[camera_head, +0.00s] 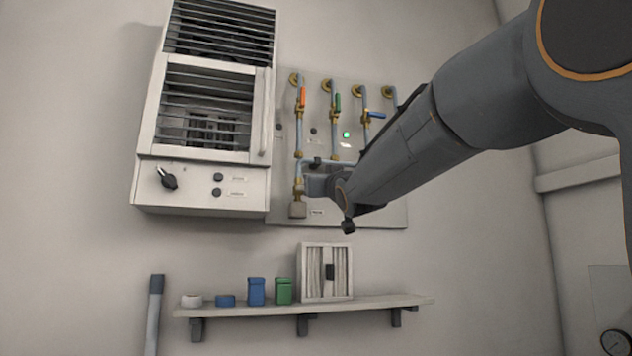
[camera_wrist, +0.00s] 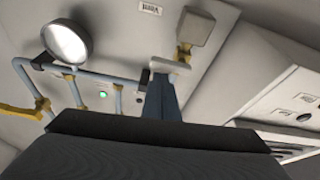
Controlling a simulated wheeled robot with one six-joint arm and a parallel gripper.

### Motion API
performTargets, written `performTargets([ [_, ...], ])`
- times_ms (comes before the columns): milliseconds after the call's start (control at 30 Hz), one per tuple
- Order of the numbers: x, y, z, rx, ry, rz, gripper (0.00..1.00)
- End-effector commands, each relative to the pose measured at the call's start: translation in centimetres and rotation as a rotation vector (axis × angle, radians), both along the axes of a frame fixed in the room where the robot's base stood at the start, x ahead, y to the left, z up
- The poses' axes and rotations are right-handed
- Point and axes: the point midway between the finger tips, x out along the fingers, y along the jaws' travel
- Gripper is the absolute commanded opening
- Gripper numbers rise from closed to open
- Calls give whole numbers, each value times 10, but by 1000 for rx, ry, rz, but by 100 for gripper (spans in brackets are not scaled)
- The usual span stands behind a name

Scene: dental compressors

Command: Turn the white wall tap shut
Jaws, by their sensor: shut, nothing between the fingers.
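The white wall tap shows in the wrist view as a white handle (camera_wrist: 172,65) at upper centre, lying roughly across its pipe beside a brass fitting (camera_wrist: 183,50). In the head view my gripper hides the handle; only the brass body (camera_head: 298,184) shows above a small square box (camera_head: 297,209). My gripper (camera_head: 309,186) is shut and empty, at the tap from the right. In the wrist view its narrow blue-grey end (camera_wrist: 163,98) appears close to the handle; I cannot tell if they touch.
Orange (camera_head: 302,97), green (camera_head: 337,103) and blue (camera_head: 376,114) tap handles are higher on the panel. A louvred cabinet (camera_head: 202,186) stands close left. A round white disc (camera_wrist: 65,41) projects near the pipes. A shelf (camera_head: 375,301) with containers is below.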

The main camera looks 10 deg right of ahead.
Motion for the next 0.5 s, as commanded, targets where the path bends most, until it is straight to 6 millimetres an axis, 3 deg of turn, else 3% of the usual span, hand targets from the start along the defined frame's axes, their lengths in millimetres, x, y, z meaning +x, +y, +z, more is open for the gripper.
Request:
performTargets([
  [300, -1, 1, 43, 0, 0, 2, 0],
  [500, -40, -3, 22, 0, -2, 1, 0],
])
